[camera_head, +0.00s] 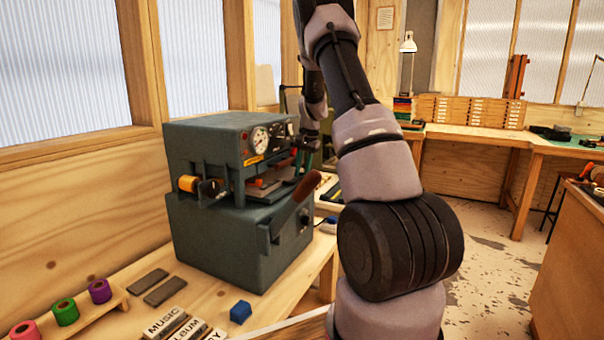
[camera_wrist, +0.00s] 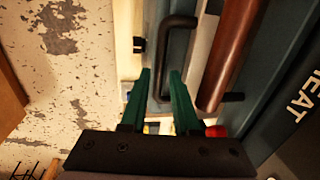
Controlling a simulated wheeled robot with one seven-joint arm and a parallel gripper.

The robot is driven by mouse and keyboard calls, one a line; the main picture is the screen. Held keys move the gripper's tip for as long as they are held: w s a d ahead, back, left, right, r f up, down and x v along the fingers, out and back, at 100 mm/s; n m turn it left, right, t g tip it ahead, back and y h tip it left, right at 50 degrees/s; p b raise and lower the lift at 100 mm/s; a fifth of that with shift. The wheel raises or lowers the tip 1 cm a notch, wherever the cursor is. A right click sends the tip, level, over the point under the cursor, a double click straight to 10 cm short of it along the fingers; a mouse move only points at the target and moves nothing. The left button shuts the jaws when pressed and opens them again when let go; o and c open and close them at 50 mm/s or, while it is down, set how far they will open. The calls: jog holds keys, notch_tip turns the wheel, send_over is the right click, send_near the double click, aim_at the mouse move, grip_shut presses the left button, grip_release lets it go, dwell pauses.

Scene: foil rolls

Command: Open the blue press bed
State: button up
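The blue-grey press (camera_head: 235,230) stands on the wooden bench at left, with a gauge on its upper part. Its bed area (camera_head: 268,186) shows in the gap at the front, partly hidden by the brown lever. In the wrist view a black bar handle (camera_wrist: 166,45) is mounted on a blue-grey face. My gripper (camera_wrist: 159,78) is open, its two green fingers apart, with the lower part of the bar between them in the picture. I cannot tell whether they touch it. In the head view my gripper (camera_head: 309,150) is small, beside the press's front right.
The brown lever grip (camera_wrist: 230,50) runs close to the right of the fingers; it also shows in the head view (camera_head: 306,187). Foil rolls (camera_head: 65,311), stamp blocks (camera_head: 166,324) and a blue block (camera_head: 240,312) lie on the near bench.

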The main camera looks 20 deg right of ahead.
jog(key=shift+f, duration=0.25)
grip_shut()
dwell(1.4)
